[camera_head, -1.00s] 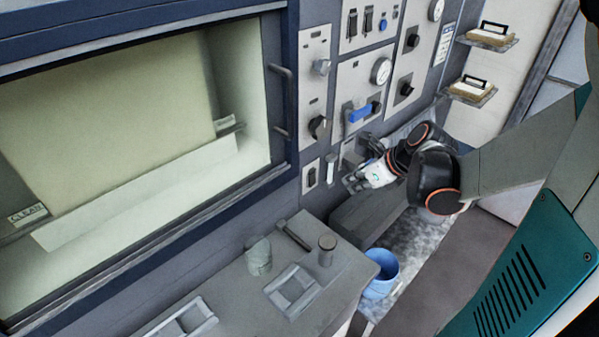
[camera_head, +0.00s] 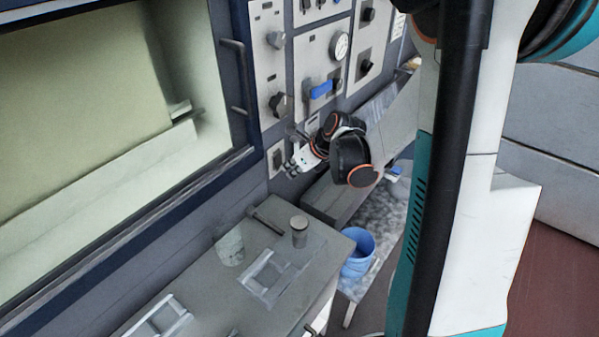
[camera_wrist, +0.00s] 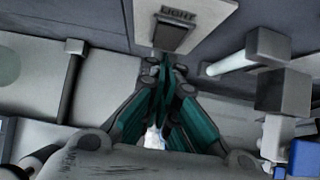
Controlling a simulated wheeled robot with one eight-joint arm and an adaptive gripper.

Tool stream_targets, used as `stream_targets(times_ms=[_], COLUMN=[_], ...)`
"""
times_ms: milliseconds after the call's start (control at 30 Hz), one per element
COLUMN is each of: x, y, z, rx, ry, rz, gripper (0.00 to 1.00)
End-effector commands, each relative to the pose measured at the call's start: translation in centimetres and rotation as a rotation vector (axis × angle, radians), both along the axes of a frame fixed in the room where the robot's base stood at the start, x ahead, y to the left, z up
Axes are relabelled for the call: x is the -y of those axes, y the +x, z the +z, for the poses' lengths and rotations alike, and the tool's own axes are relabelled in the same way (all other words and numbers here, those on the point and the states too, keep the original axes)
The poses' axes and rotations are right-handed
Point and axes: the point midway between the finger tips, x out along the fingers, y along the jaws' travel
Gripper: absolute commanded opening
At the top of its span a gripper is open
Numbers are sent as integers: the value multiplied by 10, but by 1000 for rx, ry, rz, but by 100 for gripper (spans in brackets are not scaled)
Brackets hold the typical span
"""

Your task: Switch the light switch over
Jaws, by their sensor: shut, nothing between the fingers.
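The light switch is a dark rocker (camera_wrist: 172,36) on a pale plate labelled "LIGHT" in the wrist view. In the head view the light switch (camera_head: 277,158) sits low on the wall panel, just right of the big window's lower corner. My gripper (camera_wrist: 168,62) is shut and empty, its fingertips pointing at the lower edge of the rocker. They are close to it or touching it; I cannot tell which. In the head view my gripper (camera_head: 290,168) is just right of the switch plate. Which way the rocker is tilted is not clear.
A round knob (camera_head: 278,104) and a blue-handled valve (camera_head: 321,90) are on panels above. A vertical handle (camera_head: 236,80) stands out beside the window. Below are a bench (camera_head: 215,275) with a dark cylinder (camera_head: 299,230), and a blue bucket (camera_head: 357,252). A pale bar (camera_wrist: 238,60) juts right of the fingers.

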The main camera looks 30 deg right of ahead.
Motion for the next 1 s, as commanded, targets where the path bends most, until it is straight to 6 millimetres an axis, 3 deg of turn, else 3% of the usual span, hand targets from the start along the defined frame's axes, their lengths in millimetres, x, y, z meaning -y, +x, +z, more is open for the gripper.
stream_targets(times_ms=[400, 667, 1000], x=[-1, -5, -5], y=[3, 12, 13], z=[-1, -13, -10], rx=[0, 0, 2], ry=[0, 0, 1], rz=[0, 1, 0], gripper=[0, 0, 0])
